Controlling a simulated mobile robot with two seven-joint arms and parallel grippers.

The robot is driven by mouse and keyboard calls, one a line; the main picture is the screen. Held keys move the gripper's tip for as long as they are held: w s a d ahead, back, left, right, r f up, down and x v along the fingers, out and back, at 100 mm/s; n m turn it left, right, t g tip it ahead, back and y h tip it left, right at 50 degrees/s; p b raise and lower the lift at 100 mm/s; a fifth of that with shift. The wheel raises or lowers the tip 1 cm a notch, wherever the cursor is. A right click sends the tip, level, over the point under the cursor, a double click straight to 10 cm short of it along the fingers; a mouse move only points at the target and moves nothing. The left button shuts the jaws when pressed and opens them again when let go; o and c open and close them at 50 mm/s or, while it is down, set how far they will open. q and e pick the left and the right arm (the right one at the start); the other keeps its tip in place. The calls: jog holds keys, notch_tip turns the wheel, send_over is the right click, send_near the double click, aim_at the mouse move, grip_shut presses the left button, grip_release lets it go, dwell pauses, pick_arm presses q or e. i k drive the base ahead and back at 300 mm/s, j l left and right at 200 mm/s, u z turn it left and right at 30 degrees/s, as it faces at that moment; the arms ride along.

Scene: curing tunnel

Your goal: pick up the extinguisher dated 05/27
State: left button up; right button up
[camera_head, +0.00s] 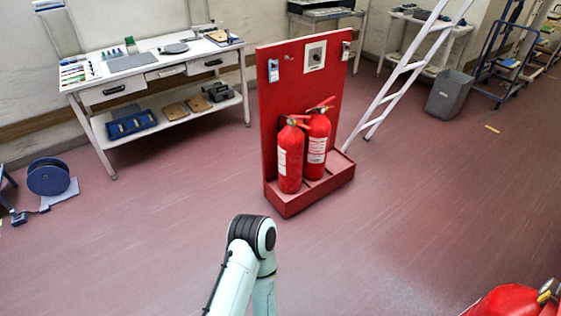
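Two red fire extinguishers stand side by side on a red stand (283,208) with an upright back panel. The left extinguisher (290,170) and the right extinguisher (318,145) both have pale labels and red handles on top. Their dates are too small to read. Another red, rounded body with a brassy fitting (510,302) shows at the bottom right corner, cut off by the picture edge; it looks like an extinguisher, and no date shows on it. A pale arm of mine with a black joint rises at the bottom middle. Neither gripper is in view.
A white workbench (150,72) with tools stands at the back left. A white ladder (400,75) leans right of the stand, near a grey bin (449,95). Floor before the stand is clear.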

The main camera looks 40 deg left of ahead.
aim_at(290, 138)
jog(key=j, duration=0.55)
jog(key=i+j+u, duration=0.1)
jog(key=j, duration=0.4)
jog(key=i+j+u, duration=0.1)
jog(key=i+j, duration=0.15)
jog(key=j, duration=0.3)
jog(key=i+j+u, duration=0.1)
jog(key=i+j, duration=0.2)
jog(key=j, duration=0.2)
jog(key=i+j, duration=0.3)
jog(key=j, duration=0.2)
jog(key=i+j+u, duration=0.15)
jog(key=j, duration=0.35)
jog(key=i, duration=0.1)
